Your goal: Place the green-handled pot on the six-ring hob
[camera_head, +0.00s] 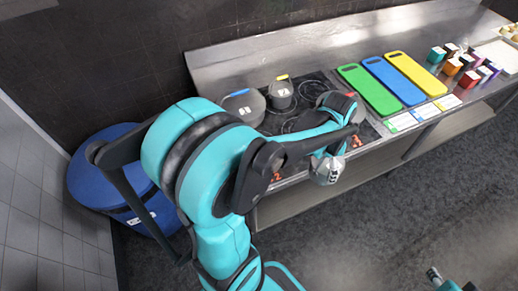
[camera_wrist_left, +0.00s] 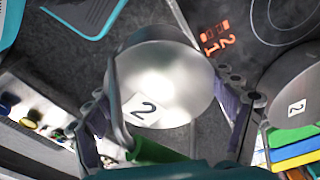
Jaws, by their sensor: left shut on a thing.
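The green-handled pot (camera_wrist_left: 165,75) is silver and round with a white "2" label. Its green handle (camera_wrist_left: 155,152) lies at the near edge of the left wrist view. My left gripper (camera_wrist_left: 165,108) is shut on this pot, with dark fingers on both sides of it. In the head view my left arm reaches across the front of the six-ring hob (camera_head: 313,90), hiding part of it. The pot is held off the hob, near its front edge, with dark floor behind it.
A blue-handled pot (camera_head: 243,106) and a yellow-handled pot (camera_head: 281,94) stand on the hob. Another grey pot (camera_wrist_left: 295,90) is close to the held one. Green (camera_head: 368,90), blue (camera_head: 394,80) and yellow (camera_head: 416,73) boards lie to the right. A blue bin (camera_head: 100,180) stands left.

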